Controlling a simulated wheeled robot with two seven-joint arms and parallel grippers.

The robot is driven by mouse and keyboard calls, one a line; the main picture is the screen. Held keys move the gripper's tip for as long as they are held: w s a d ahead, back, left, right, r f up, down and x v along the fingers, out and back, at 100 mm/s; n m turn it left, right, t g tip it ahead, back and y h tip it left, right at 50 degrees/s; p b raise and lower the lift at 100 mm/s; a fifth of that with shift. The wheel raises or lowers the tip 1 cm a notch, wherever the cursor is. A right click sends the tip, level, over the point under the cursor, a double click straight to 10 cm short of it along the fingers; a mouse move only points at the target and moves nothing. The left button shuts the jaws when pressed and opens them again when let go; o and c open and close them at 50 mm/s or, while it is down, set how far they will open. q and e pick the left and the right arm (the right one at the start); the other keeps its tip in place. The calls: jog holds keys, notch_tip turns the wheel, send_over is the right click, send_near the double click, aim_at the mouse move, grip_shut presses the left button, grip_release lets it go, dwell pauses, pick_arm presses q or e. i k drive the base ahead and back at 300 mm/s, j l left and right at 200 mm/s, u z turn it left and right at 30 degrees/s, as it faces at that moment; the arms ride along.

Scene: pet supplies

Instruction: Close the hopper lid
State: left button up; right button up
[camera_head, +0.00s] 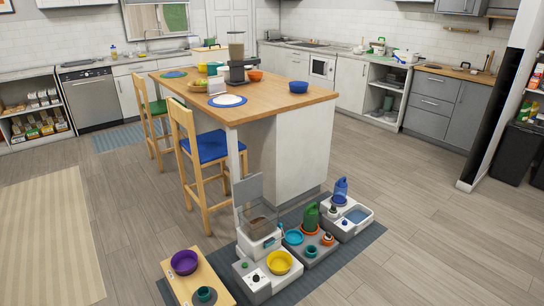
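A pet feeder (256,287) stands on the floor mat in the lower middle of the head view. Its see-through hopper (260,222) holds something brown, probably kibble. A flat grey panel, which looks like the hopper lid (248,189), stands upright at the back of the hopper, so the hopper top is open. A yellow bowl (279,262) sits at the feeder's front. Neither of my grippers is in view, and no part of my arms shows near the feeder.
A grey-blue mat (352,268) lies under the feeder. Right of the feeder stand a unit with a green bottle (311,217) and one with a blue bottle (341,188). A wooden stand with a purple bowl (184,262) is at left. The island (290,150) is behind; floor at right is clear.

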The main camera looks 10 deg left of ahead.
aim_at(247, 189)
jog(key=i+j+u, duration=0.2)
jog(key=i, duration=0.5)
jog(key=i+j+u, duration=0.15)
jog(key=i, duration=0.5)
jog(key=i+j+u, duration=0.2)
jog(key=i, duration=0.5)
